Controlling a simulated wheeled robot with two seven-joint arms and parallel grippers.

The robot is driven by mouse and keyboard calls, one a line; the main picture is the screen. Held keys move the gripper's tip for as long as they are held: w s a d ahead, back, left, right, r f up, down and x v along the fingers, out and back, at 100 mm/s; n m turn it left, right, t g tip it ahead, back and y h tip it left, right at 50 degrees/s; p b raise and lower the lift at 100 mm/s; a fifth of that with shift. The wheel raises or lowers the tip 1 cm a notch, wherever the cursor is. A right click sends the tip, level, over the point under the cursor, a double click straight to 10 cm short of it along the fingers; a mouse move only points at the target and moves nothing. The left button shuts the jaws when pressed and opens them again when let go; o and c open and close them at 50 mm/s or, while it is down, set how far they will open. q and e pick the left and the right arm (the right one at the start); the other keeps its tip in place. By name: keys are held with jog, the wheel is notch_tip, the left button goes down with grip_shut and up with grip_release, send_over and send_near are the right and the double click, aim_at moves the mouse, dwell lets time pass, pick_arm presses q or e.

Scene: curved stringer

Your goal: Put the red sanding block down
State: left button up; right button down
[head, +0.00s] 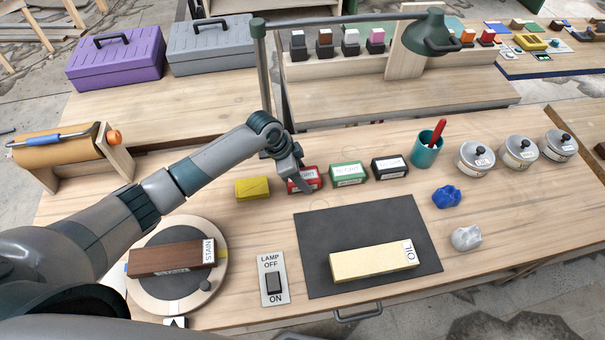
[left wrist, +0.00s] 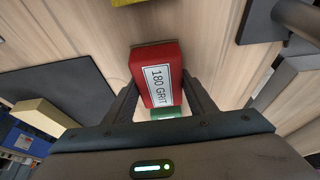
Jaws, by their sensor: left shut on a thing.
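The red sanding block (head: 307,174) is in the row of blocks on the workbench, between the yellow block (head: 252,188) and the green block (head: 348,174). My left gripper (head: 301,183) reaches down over it and is shut on it. In the left wrist view, the red block (left wrist: 155,70) sits between the two fingers of my left gripper (left wrist: 162,92), its "180 GRIT" label showing. I cannot tell whether its underside touches the bench. My right gripper is not in view.
A black block (head: 390,167) and a teal cup (head: 427,150) stand to the right. A dark mat (head: 320,270) with a cream OIL block (head: 374,262) lies in front. A round turntable (head: 150,290) bears a brown block (head: 171,257). A lamp arm (head: 340,20) passes behind.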

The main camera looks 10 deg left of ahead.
pick_arm(q)
jog(key=shift+f, duration=0.15)
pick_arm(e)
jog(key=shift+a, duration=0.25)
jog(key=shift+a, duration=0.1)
pick_arm(q)
jog(key=shift+f, duration=0.3)
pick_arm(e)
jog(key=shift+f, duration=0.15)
